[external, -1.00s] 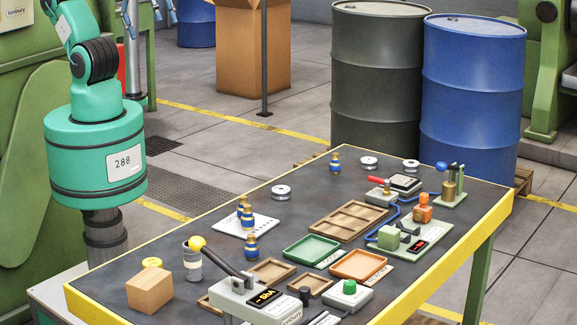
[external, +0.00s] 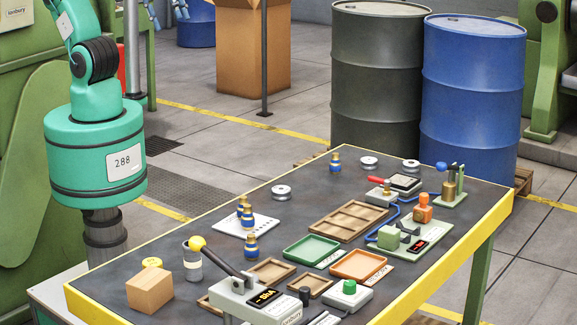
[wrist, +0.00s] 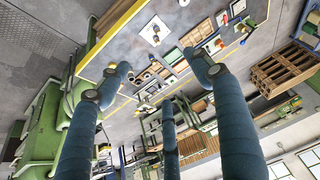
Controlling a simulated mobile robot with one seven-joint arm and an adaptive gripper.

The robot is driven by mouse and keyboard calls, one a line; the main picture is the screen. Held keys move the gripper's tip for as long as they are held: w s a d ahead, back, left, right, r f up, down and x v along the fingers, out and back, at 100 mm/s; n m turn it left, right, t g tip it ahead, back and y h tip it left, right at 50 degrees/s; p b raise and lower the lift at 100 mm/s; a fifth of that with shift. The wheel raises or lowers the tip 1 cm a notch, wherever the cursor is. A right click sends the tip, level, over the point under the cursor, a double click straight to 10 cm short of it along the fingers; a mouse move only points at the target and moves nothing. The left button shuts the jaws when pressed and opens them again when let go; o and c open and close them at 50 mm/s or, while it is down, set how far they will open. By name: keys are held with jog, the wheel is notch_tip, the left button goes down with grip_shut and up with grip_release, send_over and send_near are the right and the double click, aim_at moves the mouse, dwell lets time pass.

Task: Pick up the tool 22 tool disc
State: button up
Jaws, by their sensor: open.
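Several silver spool-like discs lie flat on the dark table: one (external: 281,191) at its left edge and two at the far end, the left one (external: 369,163) and the right one (external: 410,165). I cannot read a number on any, so which is tool 22 is unclear. A small pale disc (wrist: 184,3) shows at the top edge of the wrist view. My gripper (wrist: 163,75) has its blue fingers spread, open and empty, high above and away from the table. It is outside the external view.
The table (external: 220,290) also holds a cardboard block (external: 150,291), a grey lever press (external: 240,298), a green tray (external: 311,250), an orange tray (external: 359,264), a wooden tray (external: 348,220) and blue-gold pegs on a white plate (external: 228,222). Drums (external: 470,95) stand behind.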

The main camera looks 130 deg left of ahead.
jog(key=w+a+r+n, duration=0.2)
jog(key=w+a, duration=0.3)
jog(key=w, duration=0.6)
jog(key=w+a+f+n+g+y+p, duration=0.15)
jog(key=w+a+f, duration=0.25)
jog(key=w+a, duration=0.65)
jog(key=w+a+f+n+g, duration=0.15)
jog(key=w+a+f, duration=0.25)
jog(key=w+a, duration=0.7)
jog(key=w+a+f+n, duration=0.2)
jog(key=w+a+f, duration=0.2)
jog(key=a+f, duration=1)
jog(key=w+a+f+n+g, duration=0.1)
jog(key=w+a+f, duration=0.3)
jog(key=a+f, duration=1.1)
jog(key=shift+w+a+f+n, duration=0.3)
jog(key=shift+f+n, duration=0.1)
jog(key=shift+n, duration=0.3)
send_over(408, 163)
jog(key=shift+s+a+f, duration=0.1)
jog(key=shift+f, duration=4.15)
